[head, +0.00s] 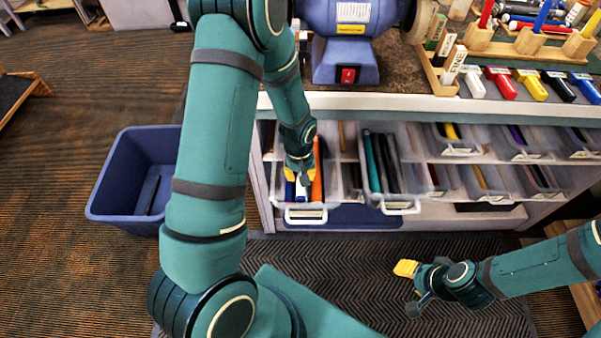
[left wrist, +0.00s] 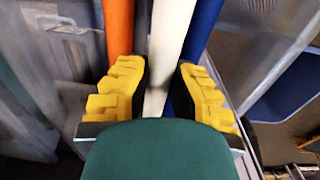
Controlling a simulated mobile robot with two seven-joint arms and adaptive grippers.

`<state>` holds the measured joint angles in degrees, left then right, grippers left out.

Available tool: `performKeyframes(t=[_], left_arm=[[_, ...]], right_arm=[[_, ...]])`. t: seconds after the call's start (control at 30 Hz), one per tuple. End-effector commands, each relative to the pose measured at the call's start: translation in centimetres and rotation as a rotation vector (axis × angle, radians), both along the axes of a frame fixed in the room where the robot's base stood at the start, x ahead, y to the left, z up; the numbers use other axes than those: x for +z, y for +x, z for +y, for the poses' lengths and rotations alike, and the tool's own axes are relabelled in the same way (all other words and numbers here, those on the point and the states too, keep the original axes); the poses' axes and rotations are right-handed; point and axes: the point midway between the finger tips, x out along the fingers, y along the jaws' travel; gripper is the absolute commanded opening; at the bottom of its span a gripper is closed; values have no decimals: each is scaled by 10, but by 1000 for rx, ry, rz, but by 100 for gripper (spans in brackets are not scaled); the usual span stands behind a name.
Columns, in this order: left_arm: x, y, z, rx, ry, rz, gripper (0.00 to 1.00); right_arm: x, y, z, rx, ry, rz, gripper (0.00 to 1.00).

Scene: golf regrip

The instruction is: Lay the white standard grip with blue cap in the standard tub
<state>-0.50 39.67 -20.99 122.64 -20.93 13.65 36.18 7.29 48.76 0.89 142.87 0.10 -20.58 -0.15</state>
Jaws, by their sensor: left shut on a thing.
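I see no blue cap on the white grip. I cannot read which tub is the standard one. My right gripper (head: 405,270) hangs above the dark mat, away from the shelves; its opening is unclear.
Another pulled-out tub (head: 400,205) with dark and teal grips stands to the right. More tubs fill the shelves. A blue bin (head: 112,205) stands on the floor at left. A blue grinder (head: 345,60) and colored blocks sit on the bench. The mat (head: 340,262) is clear.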

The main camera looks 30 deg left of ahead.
Motion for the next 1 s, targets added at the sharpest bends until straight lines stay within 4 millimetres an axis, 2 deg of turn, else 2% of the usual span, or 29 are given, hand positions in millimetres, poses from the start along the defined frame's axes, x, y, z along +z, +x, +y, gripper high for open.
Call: performKeyframes(t=[0.8,0.83,0.87,1.0], left_arm=[[-10,0,0,0,0,0,0],[-10,0,0,0,0,0,35],[-9,0,0,0,0,0,45],[-9,0,0,0,0,0,47]], right_arm=[[0,0,0,0,0,0,47],[0,0,0,0,0,0,47],[0,0,0,0,0,0,47],[0,0,0,0,0,0,47]])
